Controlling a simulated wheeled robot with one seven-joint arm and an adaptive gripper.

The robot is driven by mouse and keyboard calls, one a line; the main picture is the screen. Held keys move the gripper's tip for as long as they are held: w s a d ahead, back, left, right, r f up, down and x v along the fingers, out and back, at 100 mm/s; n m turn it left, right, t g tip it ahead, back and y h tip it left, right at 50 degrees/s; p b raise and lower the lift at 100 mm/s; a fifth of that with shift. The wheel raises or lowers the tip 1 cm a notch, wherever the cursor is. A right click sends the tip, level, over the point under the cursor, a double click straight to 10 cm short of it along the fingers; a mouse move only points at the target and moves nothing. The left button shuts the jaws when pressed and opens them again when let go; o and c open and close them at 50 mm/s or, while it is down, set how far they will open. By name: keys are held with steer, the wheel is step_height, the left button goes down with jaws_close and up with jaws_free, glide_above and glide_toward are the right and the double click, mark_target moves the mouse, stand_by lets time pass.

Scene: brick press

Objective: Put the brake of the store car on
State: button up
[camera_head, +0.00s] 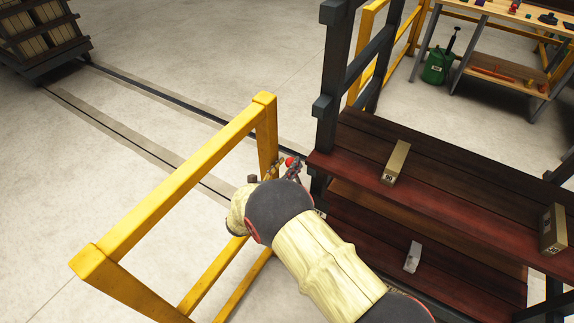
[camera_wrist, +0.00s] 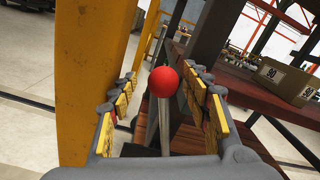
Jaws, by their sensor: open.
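A brake lever with a red ball knob (camera_wrist: 163,81) on a grey metal rod (camera_wrist: 154,125) stands between the fingers of my gripper (camera_wrist: 164,76) in the wrist view. My gripper is open, with its yellow-padded fingers on either side of the knob and rod and gaps showing on both sides. In the head view the red knob (camera_head: 290,161) shows small at my gripper (camera_head: 284,169), beside the corner post of a car with dark red-brown plank shelves (camera_head: 455,182). The lower end of the lever is hidden by my gripper.
A yellow rail frame (camera_head: 180,185) stands close on the left of my gripper; its post (camera_wrist: 88,80) is near in the wrist view. Boxes (camera_head: 396,162) lie on the shelves. Floor rails (camera_head: 150,95) lead to a loaded car (camera_head: 45,40). A workbench (camera_head: 505,70) stands at the back right.

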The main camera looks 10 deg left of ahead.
steer(key=v, duration=1.2)
